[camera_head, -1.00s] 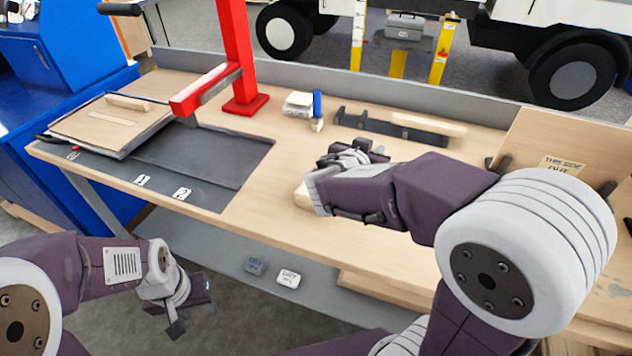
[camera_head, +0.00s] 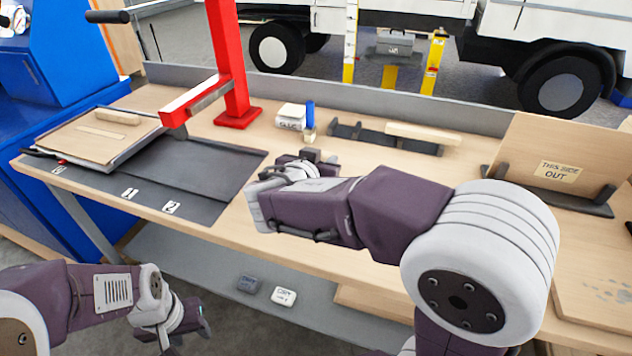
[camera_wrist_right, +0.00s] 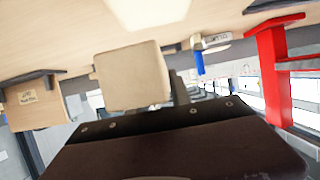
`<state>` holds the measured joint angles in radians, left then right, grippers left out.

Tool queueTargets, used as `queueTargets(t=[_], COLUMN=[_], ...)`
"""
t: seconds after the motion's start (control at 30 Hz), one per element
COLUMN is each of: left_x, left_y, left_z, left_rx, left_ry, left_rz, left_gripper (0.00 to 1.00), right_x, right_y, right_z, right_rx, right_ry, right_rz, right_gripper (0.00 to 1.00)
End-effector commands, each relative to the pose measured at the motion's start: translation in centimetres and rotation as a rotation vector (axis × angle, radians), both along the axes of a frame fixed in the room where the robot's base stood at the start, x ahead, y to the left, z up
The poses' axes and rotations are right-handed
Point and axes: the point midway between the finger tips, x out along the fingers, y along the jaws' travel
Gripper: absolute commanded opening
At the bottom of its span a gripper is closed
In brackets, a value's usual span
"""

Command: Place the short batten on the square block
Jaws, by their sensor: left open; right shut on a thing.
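My right gripper (camera_head: 268,205) is over the bench, just right of the dark mat. It is shut on a pale wooden piece with a squarish face (camera_wrist_right: 132,76), seen in the right wrist view. The head view hides this piece behind the gripper, so I cannot tell whether it is the short batten or the square block. A short wooden bar (camera_head: 118,117) lies on the board at the left, behind a thin pale strip (camera_head: 100,133). A longer wooden batten (camera_head: 423,133) rests on the black rack at the back. My left gripper (camera_head: 190,335) is open and empty, low before the bench.
A red press (camera_head: 238,95) stands at the back left. A "THIS SIDE OUT" panel (camera_head: 525,145) stands at the right. The dark mat (camera_head: 195,170) has clear room.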

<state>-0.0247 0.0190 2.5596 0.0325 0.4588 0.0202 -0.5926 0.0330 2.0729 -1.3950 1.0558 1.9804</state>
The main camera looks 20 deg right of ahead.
Motion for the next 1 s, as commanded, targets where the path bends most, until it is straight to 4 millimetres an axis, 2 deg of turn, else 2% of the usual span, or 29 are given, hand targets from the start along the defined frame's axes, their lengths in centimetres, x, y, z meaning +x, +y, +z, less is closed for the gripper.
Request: queueTargets(t=[0.1,0.27,0.4,0.5,0.73,0.97,1.0], left_x=[0.0,0.0,0.0,0.0,0.0,0.0,0.0], left_y=[0.0,0.0,0.0,0.0,0.0,0.0,0.0], left_z=[0.0,-0.1,-0.8,-0.9,-0.8,-1.6,-1.4], left_rx=[0.0,0.0,0.0,0.0,0.0,0.0,0.0], left_ry=[0.0,0.0,0.0,0.0,0.0,0.0,0.0], left_rz=[0.0,0.0,0.0,0.0,0.0,0.0,0.0], left_gripper=[0.45,0.45,0.45,0.45,0.45,0.45,0.45], right_x=[0.9,1.0,1.0,1.0,1.0,1.0,1.0], right_y=[1.1,1.3,1.2,1.2,1.2,1.2,1.2], right_z=[-0.8,-1.3,-4.0,-4.9,-4.9,-5.4,-5.2], right_rx=[0.0,-0.001,-0.003,-0.002,0.0,0.002,0.002], right_ry=[0.0,-0.001,0.002,0.0,-0.003,-0.002,-0.002], right_rz=[0.001,0.0,0.0,-0.001,-0.001,-0.001,-0.001], right_gripper=[0.0,0.0,0.0,0.0,0.0,0.0,0.36])
